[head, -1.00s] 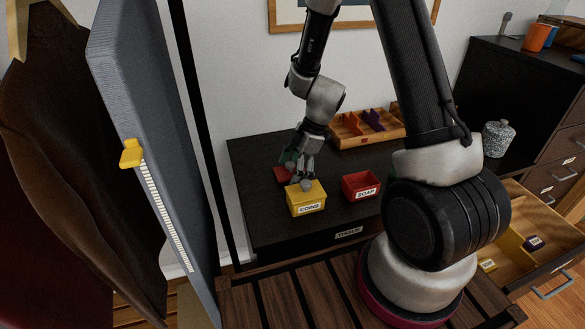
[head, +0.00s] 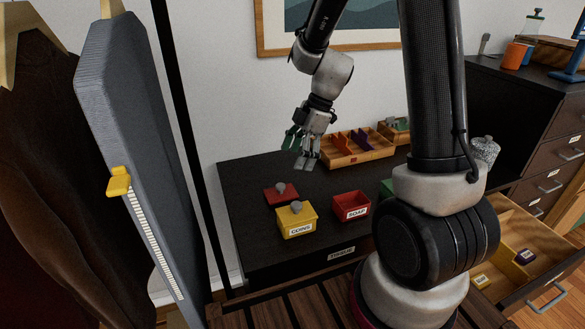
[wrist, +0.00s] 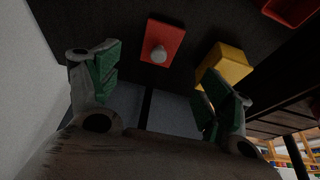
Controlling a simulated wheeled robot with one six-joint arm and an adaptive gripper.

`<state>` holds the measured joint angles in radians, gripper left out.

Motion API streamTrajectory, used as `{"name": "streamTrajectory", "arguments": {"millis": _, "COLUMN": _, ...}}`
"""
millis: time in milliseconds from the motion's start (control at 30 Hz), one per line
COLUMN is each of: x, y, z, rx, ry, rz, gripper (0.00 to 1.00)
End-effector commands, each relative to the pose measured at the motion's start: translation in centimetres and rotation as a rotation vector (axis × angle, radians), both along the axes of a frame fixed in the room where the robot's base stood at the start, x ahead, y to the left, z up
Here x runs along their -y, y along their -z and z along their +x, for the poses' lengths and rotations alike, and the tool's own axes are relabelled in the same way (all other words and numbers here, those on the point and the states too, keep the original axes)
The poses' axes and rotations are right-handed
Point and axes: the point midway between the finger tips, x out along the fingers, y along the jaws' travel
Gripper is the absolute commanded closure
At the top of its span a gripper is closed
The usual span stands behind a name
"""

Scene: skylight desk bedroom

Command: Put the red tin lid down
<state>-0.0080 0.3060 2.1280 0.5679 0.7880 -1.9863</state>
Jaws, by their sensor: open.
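The red tin lid (head: 281,193), flat with a grey knob, lies on the dark desk top just behind the yellow COINS tin. In the wrist view the lid (wrist: 163,42) shows ahead of the fingers, apart from them. My gripper (head: 305,158) is open and empty, raised above the desk behind and to the right of the lid. Its green-padded fingers are spread wide in the wrist view (wrist: 157,92). The red SOAP tin (head: 350,206) stands open on the desk, right of the COINS tin.
The yellow COINS tin (head: 297,220) has a grey knob on top. A wooden divided tray (head: 352,157) stands at the back of the desk. A green object (head: 386,189) is partly hidden by my arm.

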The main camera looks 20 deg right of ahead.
Motion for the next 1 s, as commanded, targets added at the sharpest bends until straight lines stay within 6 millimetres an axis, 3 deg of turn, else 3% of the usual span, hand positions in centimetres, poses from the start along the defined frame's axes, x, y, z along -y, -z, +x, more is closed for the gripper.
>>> {"name": "streamTrajectory", "arguments": {"millis": 233, "x": 0.5, "y": -1.5, "z": -0.4, "rx": -0.003, "ry": 0.033, "rz": -0.007, "gripper": 0.2}}
{"name": "streamTrajectory", "arguments": {"millis": 367, "x": 1.5, "y": -5.2, "z": -2.4, "rx": -0.021, "ry": 0.188, "rz": -0.038, "gripper": 0.2}}
{"name": "streamTrajectory", "arguments": {"millis": 500, "x": 3.6, "y": -10.7, "z": -6.9, "rx": -0.047, "ry": 0.499, "rz": -0.084, "gripper": 0.2}}
{"name": "streamTrajectory", "arguments": {"millis": 700, "x": 7.0, "y": -15.9, "z": -14.3, "rx": -0.05, "ry": 1.016, "rz": -0.1, "gripper": 0.2}}
{"name": "streamTrajectory", "arguments": {"millis": 833, "x": 8.8, "y": -17.4, "z": -18.2, "rx": -0.032, "ry": 1.303, "rz": -0.07, "gripper": 0.2}}
{"name": "streamTrajectory", "arguments": {"millis": 1000, "x": 10.1, "y": -18.0, "z": -20.9, "rx": -0.017, "ry": 1.523, "rz": -0.023, "gripper": 0.2}}
